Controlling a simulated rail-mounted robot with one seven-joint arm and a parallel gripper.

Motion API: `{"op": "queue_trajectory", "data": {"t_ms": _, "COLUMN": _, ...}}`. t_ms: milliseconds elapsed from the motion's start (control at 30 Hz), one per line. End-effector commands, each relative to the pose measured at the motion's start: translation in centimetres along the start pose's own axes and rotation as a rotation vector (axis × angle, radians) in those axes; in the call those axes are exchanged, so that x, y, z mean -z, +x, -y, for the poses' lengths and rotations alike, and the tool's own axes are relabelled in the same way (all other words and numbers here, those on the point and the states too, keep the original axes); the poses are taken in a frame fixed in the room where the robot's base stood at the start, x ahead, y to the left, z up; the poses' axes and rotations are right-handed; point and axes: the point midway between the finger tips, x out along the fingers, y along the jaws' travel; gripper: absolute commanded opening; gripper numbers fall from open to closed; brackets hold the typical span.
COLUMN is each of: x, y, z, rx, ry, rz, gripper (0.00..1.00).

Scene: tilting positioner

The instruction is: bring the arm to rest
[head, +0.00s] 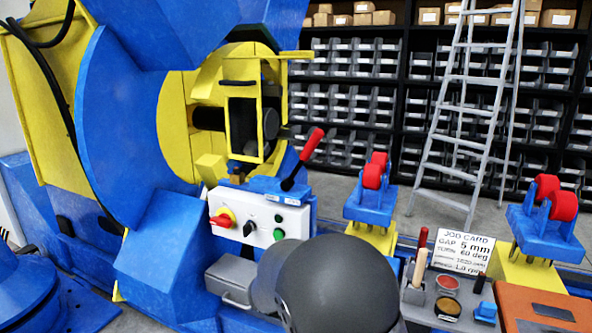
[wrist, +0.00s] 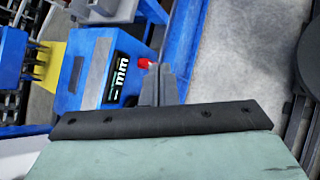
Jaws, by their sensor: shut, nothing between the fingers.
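My gripper (wrist: 158,72) shows in the wrist view as two grey fingers, side by side and shut, with nothing between them. They stick out past a black bar and a pale green surface that fill the lower part of that view. In the head view the gripper cannot be made out. A dark grey rounded part, which seems to be my own arm, covers the bottom middle there. The fingers appear over or in front of a blue unit with a "mm" display (wrist: 121,72); whether they touch it I cannot tell.
The blue and yellow positioner (head: 125,120) fills the left. A control box (head: 258,218) with a red-handled lever (head: 303,158) stands before it. Red rollers (head: 375,170) on blue stands, a job card (head: 470,250) and a tool tray (head: 440,318) are right. A ladder (head: 470,100) and shelves stand behind.

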Motion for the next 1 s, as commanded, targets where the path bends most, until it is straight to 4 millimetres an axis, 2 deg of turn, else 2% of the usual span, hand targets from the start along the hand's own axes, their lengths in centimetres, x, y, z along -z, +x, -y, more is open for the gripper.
{"op": "queue_trajectory", "data": {"t_ms": 33, "x": -5.2, "y": -1.9, "z": 0.4, "rx": 0.1, "ry": 0.12, "rz": -0.045, "gripper": 0.0}}
{"op": "queue_trajectory", "data": {"t_ms": 100, "x": -9.7, "y": -3.4, "z": 2.4, "rx": 0.234, "ry": 0.282, "rz": -0.102, "gripper": 0.0}}
{"op": "queue_trajectory", "data": {"t_ms": 200, "x": -15.2, "y": -6.2, "z": 5.5, "rx": 0.413, "ry": 0.518, "rz": -0.175, "gripper": 0.0}}
{"op": "queue_trajectory", "data": {"t_ms": 300, "x": -19.6, "y": -9.4, "z": 8.4, "rx": 0.57, "ry": 0.747, "rz": -0.235, "gripper": 0.0}}
{"op": "queue_trajectory", "data": {"t_ms": 400, "x": -22.4, "y": -12.4, "z": 10.8, "rx": 0.695, "ry": 0.943, "rz": -0.281, "gripper": 0.0}}
{"op": "queue_trajectory", "data": {"t_ms": 500, "x": -24.0, "y": -14.5, "z": 12.6, "rx": 0.783, "ry": 1.093, "rz": -0.311, "gripper": 0.0}}
{"op": "queue_trajectory", "data": {"t_ms": 600, "x": -24.6, "y": -15.6, "z": 13.7, "rx": 0.834, "ry": 1.184, "rz": -0.329, "gripper": 0.0}}
{"op": "queue_trajectory", "data": {"t_ms": 1000, "x": -24.8, "y": -16.0, "z": 14.1, "rx": 0.858, "ry": 1.225, "rz": -0.336, "gripper": 0.0}}
